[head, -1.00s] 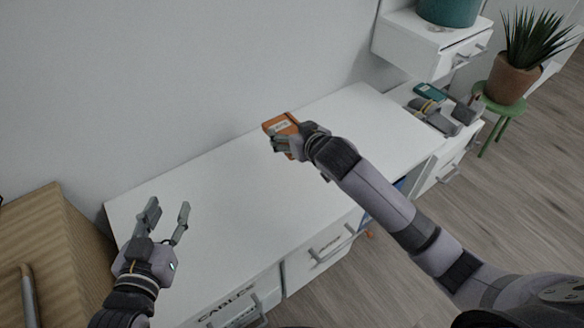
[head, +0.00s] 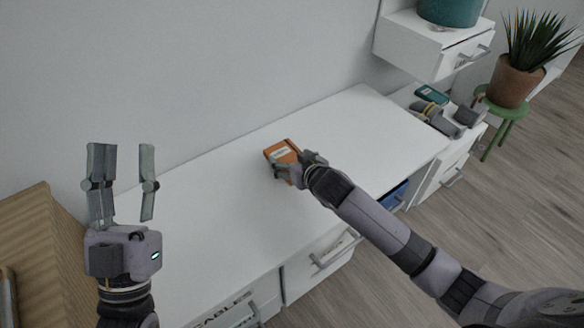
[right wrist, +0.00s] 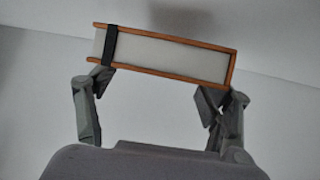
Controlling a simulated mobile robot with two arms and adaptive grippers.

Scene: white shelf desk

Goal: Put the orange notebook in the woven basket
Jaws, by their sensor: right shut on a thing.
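The orange notebook (head: 279,149) has a pale label and a dark elastic band. My right gripper (head: 290,168) is shut on it, over the white desk top. The right wrist view shows its pale page edge and orange covers (right wrist: 168,53), slightly tilted between the two fingers (right wrist: 152,88). My left gripper (head: 124,165) is open and empty at the left, fingers pointing up the picture. No basket is clearly recognisable. A teal round container (head: 450,10), cut by the top edge, stands on the upper right shelf unit; its weave cannot be made out.
The white desk top (head: 220,210) is otherwise clear. A lower cabinet at the right holds a teal item (head: 432,95) and grey objects (head: 435,117). A potted plant (head: 517,80) stands on a green stool (head: 505,108).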

